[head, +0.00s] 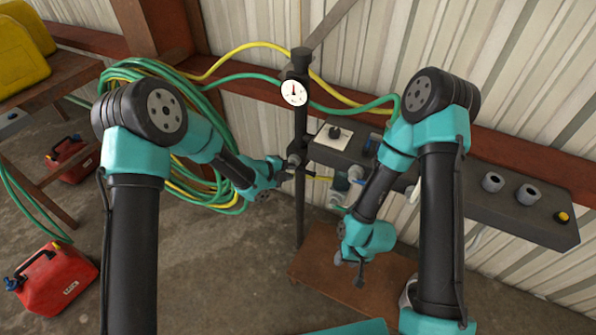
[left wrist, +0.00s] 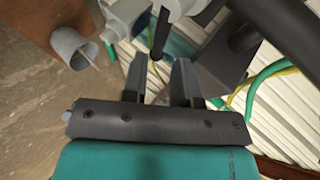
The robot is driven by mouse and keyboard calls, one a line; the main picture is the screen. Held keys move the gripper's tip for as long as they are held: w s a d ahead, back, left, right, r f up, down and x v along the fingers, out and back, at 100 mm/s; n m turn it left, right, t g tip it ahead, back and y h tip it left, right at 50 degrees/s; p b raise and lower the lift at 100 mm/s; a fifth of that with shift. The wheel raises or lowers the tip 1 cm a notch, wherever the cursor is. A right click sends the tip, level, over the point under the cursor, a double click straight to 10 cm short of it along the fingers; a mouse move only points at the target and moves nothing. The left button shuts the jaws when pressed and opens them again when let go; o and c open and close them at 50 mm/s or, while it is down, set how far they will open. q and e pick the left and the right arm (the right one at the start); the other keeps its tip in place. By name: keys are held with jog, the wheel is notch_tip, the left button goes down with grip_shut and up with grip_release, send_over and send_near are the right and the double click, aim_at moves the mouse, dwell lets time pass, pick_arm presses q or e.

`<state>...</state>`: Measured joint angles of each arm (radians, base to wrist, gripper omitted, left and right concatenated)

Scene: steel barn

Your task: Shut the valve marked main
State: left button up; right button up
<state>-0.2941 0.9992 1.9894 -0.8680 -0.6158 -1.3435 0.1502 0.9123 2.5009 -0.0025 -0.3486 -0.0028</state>
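A dark post (head: 300,125) carries a round white gauge (head: 294,93) at its top. No "main" marking is readable. My left gripper (head: 286,169) is beside the post. In the left wrist view its fingers (left wrist: 163,72) are apart, with a dark rod (left wrist: 160,32) just beyond them. My right gripper (head: 354,268) hangs low below the beam.
Two grey sockets (head: 510,188) and a yellow button (head: 563,217) sit at the beam's right. Coiled green and yellow hoses (head: 150,75) hang behind my left arm. A brown board (head: 305,275) lies below. Red cans (head: 58,280) stand on the floor at left.

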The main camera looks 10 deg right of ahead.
pick_arm(q)
jog(key=v, duration=0.5)
dwell(0.4)
jog(key=s+a+f+n+g+y, duration=0.1)
jog(key=s+a+f+n+y, duration=0.2)
jog(key=s+a+f+n, duration=0.6)
jog(key=s+a+f+n+g+y, duration=0.1)
jog(key=s+a+f+n+y, duration=0.35)
jog(key=a+n, duration=0.75)
jog(key=s+a+f+n+g, duration=0.2)
jog(key=s+a+n, duration=0.4)
jog(key=s+n, duration=0.3)
jog(key=s+f, duration=0.1)
jog(key=s, duration=0.3)
jog(key=shift+a, duration=0.2)
